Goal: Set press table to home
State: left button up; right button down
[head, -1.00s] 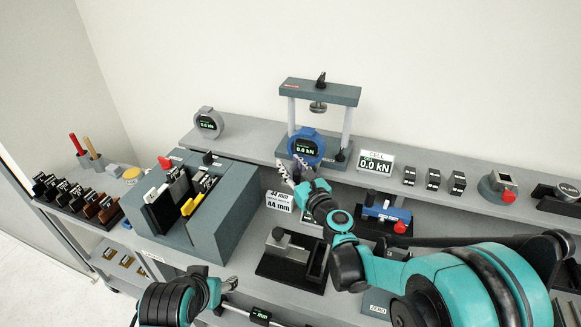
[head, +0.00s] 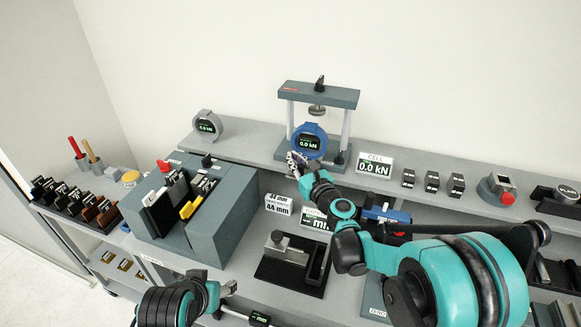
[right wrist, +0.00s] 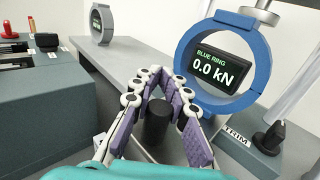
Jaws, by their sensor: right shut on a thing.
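The press (head: 318,96) stands on the rear shelf, a grey crossbeam on pale columns. A blue ring gauge (head: 309,141) reading 0.0 kN sits low between the columns; it is large in the right wrist view (right wrist: 181,68). My right gripper (head: 295,160) is at the front of the press, just left of and below the ring. Its fingers are shut on a dark round knob (right wrist: 158,121), seen between the purple pads in the right wrist view. The knob's base is hidden. My left gripper (head: 228,288) is low in the head view, away from the press; its finger gap is unclear.
A grey block with slotted pieces (head: 213,208) stands at left. A grey round gauge (head: 207,126) and a cell display (head: 374,166) are on the rear shelf. A black-based fixture (head: 292,270) lies in front. A black TRIM knob (right wrist: 272,138) is right of the ring.

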aim_at(302, 144)
jog(key=w, duration=0.2)
jog(key=w+d, duration=0.1)
jog(key=w, duration=0.2)
jog(key=w+d, duration=0.1)
jog(key=w, duration=0.1)
jog(key=shift+w+d, duration=0.2)
jog(key=shift+w+r, duration=0.1)
jog(key=c, duration=1.8)
grip_release()
jog(key=o, duration=0.3)
jog(key=shift+w, duration=0.2)
jog(key=shift+s, duration=0.15)
jog(key=v, duration=1.2)
